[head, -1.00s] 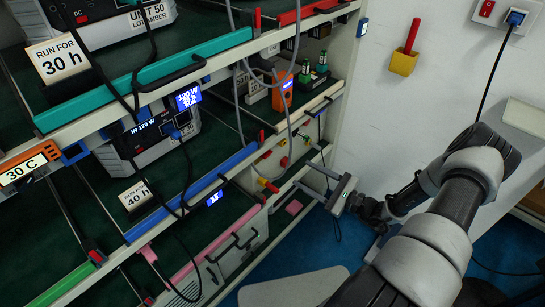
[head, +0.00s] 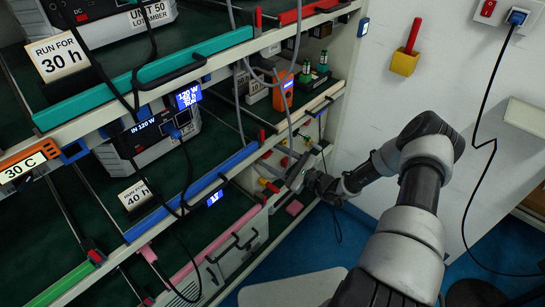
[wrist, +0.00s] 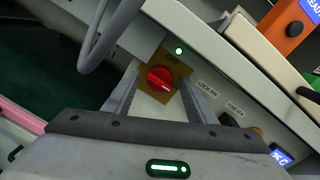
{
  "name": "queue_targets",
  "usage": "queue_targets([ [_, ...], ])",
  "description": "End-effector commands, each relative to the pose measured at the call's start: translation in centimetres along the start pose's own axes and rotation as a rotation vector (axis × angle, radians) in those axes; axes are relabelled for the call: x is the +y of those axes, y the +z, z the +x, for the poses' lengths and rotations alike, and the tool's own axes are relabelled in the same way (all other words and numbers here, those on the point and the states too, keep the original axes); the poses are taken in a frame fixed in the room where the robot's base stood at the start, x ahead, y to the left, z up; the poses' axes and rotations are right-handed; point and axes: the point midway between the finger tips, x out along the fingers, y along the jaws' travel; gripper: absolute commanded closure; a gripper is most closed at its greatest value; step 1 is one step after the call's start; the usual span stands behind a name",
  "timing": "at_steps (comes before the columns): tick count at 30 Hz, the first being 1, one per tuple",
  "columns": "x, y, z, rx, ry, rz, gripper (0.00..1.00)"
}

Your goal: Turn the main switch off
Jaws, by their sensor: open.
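The main switch is a red rotary knob (wrist: 160,79) on a yellow plate (wrist: 151,94) fixed to a pale panel, seen in the wrist view. A green light (wrist: 179,50) glows just above the plate. My gripper (wrist: 155,85) is open, with one finger on each side of the knob; I cannot tell whether either finger touches it. In the head view my gripper (head: 298,172) is at the lower right end of the rack and hides the knob.
The rack (head: 338,100) has shelves with units, cables and coloured rails. A grey cable (wrist: 112,30) hangs close to my gripper's left finger. An orange device (wrist: 286,28) is at the upper right. Blue floor (head: 300,250) lies open below the arm.

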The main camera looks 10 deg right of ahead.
Motion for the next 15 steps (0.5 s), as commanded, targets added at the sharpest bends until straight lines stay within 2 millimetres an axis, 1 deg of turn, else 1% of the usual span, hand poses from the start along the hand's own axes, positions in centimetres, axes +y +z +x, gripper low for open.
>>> queue_targets([
  [3,0.0,0.01,-0.01,0.0,0.0,0.0,0.49],
  [4,0.01,0.01,-0.01,0.0,0.0,0.0,0.52],
  [10,-0.01,0.02,-0.03,-0.001,0.0,0.0,0.86],
  [11,-0.02,0.02,-0.03,-0.001,0.0,0.0,0.88],
  [15,-0.05,0.03,-0.03,0.0,0.0,-0.005,0.88],
])
